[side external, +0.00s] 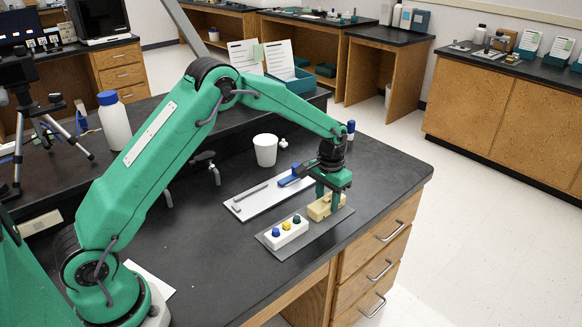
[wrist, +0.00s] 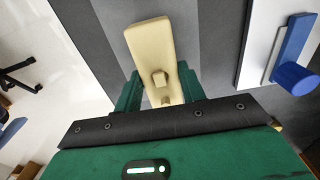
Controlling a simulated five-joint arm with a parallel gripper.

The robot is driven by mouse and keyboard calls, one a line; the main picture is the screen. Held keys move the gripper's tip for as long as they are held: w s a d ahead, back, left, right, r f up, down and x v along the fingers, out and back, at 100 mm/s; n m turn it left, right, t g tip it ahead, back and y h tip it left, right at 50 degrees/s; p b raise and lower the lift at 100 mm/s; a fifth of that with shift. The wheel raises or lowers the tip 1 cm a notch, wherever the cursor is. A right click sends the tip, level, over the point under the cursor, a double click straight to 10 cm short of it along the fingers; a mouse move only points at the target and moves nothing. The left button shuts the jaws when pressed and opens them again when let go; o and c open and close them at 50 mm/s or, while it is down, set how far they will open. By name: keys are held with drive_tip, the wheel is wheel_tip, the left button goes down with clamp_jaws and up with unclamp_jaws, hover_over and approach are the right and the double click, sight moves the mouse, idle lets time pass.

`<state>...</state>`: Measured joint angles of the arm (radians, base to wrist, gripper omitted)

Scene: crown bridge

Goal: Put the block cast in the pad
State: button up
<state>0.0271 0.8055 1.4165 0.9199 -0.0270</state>
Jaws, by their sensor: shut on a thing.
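The block cast, a tan block with a small raised knob, is between my gripper's fingers; it shows in the side view (side external: 319,209) and the wrist view (wrist: 150,45). My gripper (side external: 328,198) is shut on it, with one green finger on each side in the wrist view (wrist: 160,84). The pad (side external: 281,248) is a flat grey mat on the black bench. The block cast is at the pad's right part in the side view, low down; I cannot tell whether it touches the pad. The fingers hide part of the block.
Behind is a white tray (side external: 240,207) with grey bars and a blue piece (side external: 289,180). A white cup (side external: 265,150) stands further back. The bench edge is close on the right.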

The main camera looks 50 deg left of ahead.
sight(328, 200)
drive_tip(key=shift+f, duration=0.1)
drive_tip(key=o, duration=1.1)
drive_tip(key=shift+o, duration=0.2)
wheel_tip(328, 200, up, 12)
idle(0.6)
